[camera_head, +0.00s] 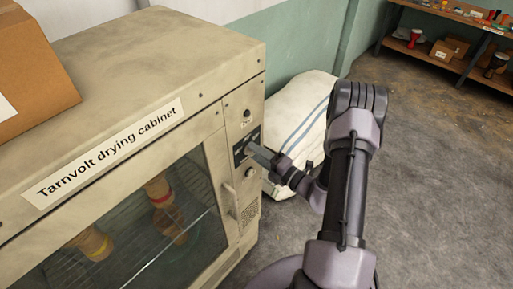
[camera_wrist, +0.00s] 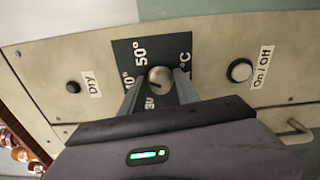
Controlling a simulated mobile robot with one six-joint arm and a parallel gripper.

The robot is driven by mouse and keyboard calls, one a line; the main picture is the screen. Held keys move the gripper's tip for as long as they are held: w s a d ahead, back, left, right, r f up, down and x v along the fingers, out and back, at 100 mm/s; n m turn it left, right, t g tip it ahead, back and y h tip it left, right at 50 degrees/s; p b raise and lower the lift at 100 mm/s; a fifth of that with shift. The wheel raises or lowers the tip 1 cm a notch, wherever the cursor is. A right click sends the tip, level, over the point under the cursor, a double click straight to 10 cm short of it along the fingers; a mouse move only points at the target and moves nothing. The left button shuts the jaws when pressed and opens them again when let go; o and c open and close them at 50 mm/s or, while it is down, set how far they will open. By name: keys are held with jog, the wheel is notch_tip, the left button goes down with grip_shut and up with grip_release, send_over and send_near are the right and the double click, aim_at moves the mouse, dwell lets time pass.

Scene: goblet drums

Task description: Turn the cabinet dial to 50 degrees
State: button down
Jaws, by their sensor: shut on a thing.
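The cabinet dial (camera_wrist: 160,77) is a round metal knob on a dark scale plate (camera_wrist: 127,52) with white marks, among them "50°" and "°C". The picture is turned, and some marks are partly covered by my fingers. My gripper (camera_wrist: 158,84) is shut on the dial, one finger on each side. The knob's exact angle is hard to tell. In the head view, my gripper (camera_head: 252,149) reaches the dark plate on the front of the drying cabinet (camera_head: 190,53), and the dial is hidden behind it.
A "Dry" button (camera_wrist: 73,87) and an "On/Off" button (camera_wrist: 239,70) flank the dial. A door handle (camera_head: 229,197) is below left of it. A cardboard box (camera_head: 30,75) stands on the cabinet. A white striped sack (camera_head: 300,115) lies behind my arm. Open floor lies right.

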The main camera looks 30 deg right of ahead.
jog(key=shift+f+m+p, duration=0.1)
jog(key=shift+m+p, duration=1.6)
jog(key=shift+m, duration=1.9)
jog(key=c, duration=1.1)
grip_release()
jog(key=v, duration=1.7)
jog(key=shift+s, duration=0.2)
